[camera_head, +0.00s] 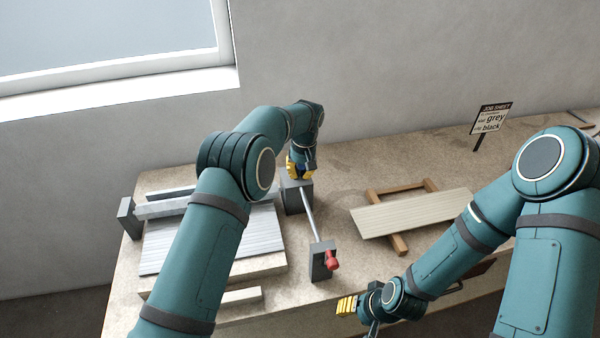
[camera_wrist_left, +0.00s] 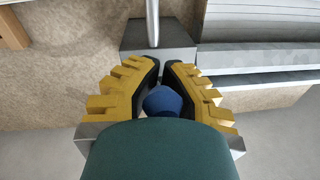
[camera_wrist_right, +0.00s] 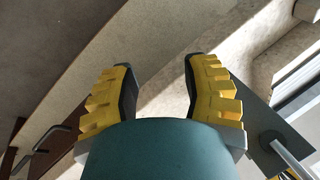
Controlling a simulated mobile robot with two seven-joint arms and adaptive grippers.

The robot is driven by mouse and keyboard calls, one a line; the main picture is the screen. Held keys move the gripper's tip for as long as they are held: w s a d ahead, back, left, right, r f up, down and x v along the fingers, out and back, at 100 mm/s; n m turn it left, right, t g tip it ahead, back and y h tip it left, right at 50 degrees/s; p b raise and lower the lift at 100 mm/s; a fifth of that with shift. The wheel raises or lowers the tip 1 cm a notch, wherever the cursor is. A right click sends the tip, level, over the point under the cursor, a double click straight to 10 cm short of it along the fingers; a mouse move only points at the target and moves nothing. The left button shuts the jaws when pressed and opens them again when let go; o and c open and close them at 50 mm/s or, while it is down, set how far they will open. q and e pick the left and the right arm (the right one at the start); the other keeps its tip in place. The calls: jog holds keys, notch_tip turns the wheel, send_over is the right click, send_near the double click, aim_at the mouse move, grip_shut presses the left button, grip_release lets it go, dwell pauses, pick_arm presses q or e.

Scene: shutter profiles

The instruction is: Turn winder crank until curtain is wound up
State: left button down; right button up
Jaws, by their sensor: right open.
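My left gripper (camera_head: 299,169) is at the middle block. In the left wrist view its fingers close around a blue knob (camera_wrist_left: 163,101) beside the block (camera_wrist_left: 158,42). The knob's lower part is hidden. My right gripper (camera_head: 347,305) is open and empty, near the front edge, below the red knob.
A pale slatted panel (camera_head: 410,214) lies on a brown wooden frame (camera_head: 398,244) to the right. A job sheet sign (camera_head: 491,118) stands at the back, by the wall. A grey end block (camera_head: 127,218) stands at the bench's left. Bare bench (camera_head: 350,180) shows behind the panel.

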jog(key=shift+f, duration=0.1)
pick_arm(q)
jog(key=t+b, duration=0.1)
jog(key=b, duration=0.1)
jog(key=f+t+b, duration=0.1)
jog(key=b, duration=0.2)
jog(key=s+t+y+b, duration=0.1)
jog(key=b, duration=0.2)
jog(key=shift+d+f, duration=0.2)
jog(key=shift+f, duration=0.15)
jog(key=t+b, duration=0.1)
jog(key=b, duration=0.3)
jog(key=f+t+y+b, duration=0.1)
jog(key=t+b, duration=0.1)
jog(key=b, duration=0.2)
jog(key=shift+s+b, duration=0.2)
jog(key=shift+b, duration=0.1)
jog(key=shift+r+t+b, duration=0.1)
jog(key=shift+t+b, duration=0.3)
jog(key=shift+b, duration=0.45)
pick_arm(e)
notch_tip(320, 180, down, 19)
jog(key=s, duration=0.1)
jog(key=shift+s+a+g, duration=0.2)
jog(key=shift+a+g, duration=0.1)
jog(key=shift+a, duration=0.05)
pick_arm(q)
jog(key=shift+w+r, duration=0.1)
